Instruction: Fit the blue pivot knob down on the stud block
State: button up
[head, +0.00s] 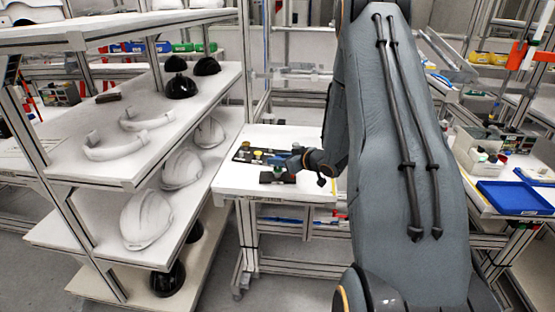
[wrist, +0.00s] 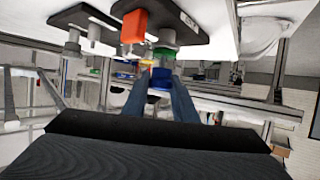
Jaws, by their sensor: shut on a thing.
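In the wrist view, which looks upside down, my gripper (wrist: 160,88) is shut on the blue pivot knob (wrist: 160,77), held between the two fingertips. A green ring and a grey cylinder (wrist: 167,38) show just beyond the knob, under a dark base (wrist: 185,22) that may be the stud block. I cannot tell whether the knob touches them. In the head view my gripper (head: 297,163) is low over the white table, by a dark block (head: 278,177) with a green part. The knob cannot be made out there.
A dark board (head: 245,154) with small coloured parts lies on the white table (head: 240,185), close to my gripper. An orange block (wrist: 133,26) stands beside the grey cylinder. A shelf (head: 95,165) with white helmet shells (head: 147,218) stands left; a blue tray (head: 515,197) is right.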

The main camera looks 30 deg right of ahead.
jog(key=shift+f+b, duration=0.4)
jog(key=shift+f, duration=0.4)
jog(key=o, duration=1.1)
jog(key=b+v, duration=0.1)
jog(key=v, duration=0.7)
jog(key=shift+b, duration=0.35)
jog(key=shift+w, duration=0.1)
